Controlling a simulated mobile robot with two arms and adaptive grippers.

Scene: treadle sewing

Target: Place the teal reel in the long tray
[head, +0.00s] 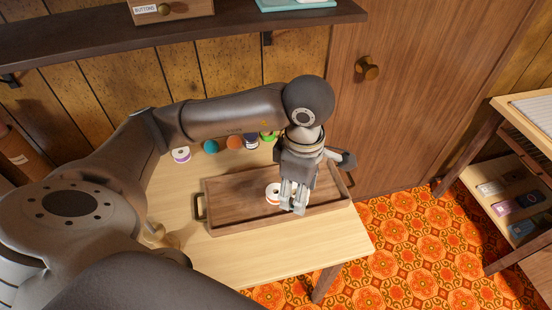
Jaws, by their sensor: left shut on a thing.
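A teal reel (211,147) stands on the pale table behind the long tray, just below my left forearm in the picture. The long brown wooden tray (232,212) lies on the table, with a dark handle at each end. My left gripper (294,205) points down over the right half of the tray. It is shut on a white reel with an orange-red band (272,193); the fingers cover its right part. I cannot tell whether this reel touches the tray floor. My right gripper is not in view.
A purple-and-white reel (181,155), orange reel (235,143), dark-and-white reel (251,141) and green reel (268,136) stand along the table's back. A wall shelf (190,33) is above. A side rack (500,200) stands right, beyond open patterned floor (400,250).

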